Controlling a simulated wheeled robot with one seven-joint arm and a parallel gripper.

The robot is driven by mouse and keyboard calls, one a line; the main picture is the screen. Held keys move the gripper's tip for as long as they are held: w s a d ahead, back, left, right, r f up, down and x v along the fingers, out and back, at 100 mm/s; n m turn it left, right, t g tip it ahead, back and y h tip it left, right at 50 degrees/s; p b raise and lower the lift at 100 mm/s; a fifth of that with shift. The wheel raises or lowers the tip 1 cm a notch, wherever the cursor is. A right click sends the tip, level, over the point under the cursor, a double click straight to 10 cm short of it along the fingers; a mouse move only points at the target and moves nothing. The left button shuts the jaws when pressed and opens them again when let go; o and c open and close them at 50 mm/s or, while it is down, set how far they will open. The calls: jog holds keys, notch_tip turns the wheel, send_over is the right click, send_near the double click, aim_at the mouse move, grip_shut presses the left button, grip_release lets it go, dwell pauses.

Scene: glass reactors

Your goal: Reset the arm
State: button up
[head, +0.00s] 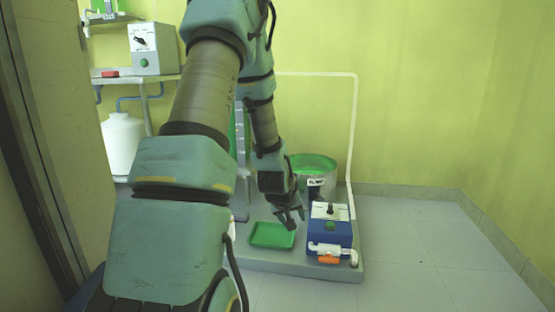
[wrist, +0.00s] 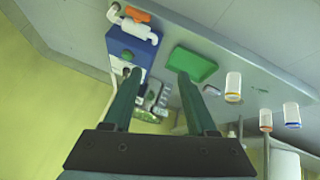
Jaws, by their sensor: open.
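My gripper (head: 291,216) hangs at the end of my bent arm, pointing down above the green tray and to the left of the blue pump box. In the wrist view its two dark green fingers (wrist: 158,73) stand apart with nothing held between them. The shallow green tray (head: 272,236) lies on the grey base plate and also shows in the wrist view (wrist: 193,64), beyond the right finger. My arm hides much of the middle of the head view.
A blue box (head: 330,230) with white pipe and an orange handle (head: 328,260) stands at right. Behind it are a metal pot (head: 318,188) and a tall white pipe (head: 354,130). Several small white containers (wrist: 233,87) show in the wrist view. Floor at right (head: 430,260) is clear.

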jog(key=s+a+r+m+g+y+p, duration=0.1)
jog(key=s+a+r+g+p, duration=0.1)
jog(key=s+a+r, duration=0.65)
jog(key=s+a+r+m+g+y+p, duration=0.1)
jog(key=s+a+r+g+y, duration=0.15)
jog(key=s+r, duration=0.65)
notch_tip(320, 180, up, 34)
jog(key=s+p, duration=0.2)
jog(key=p, duration=3.5)
jog(key=shift+s+r+h+p, duration=0.2)
jog(key=shift+s+h+p, duration=0.1)
jog(key=shift+h, duration=0.15)
jog(key=shift+w+f, duration=0.1)
jog(key=shift+f, duration=0.05)
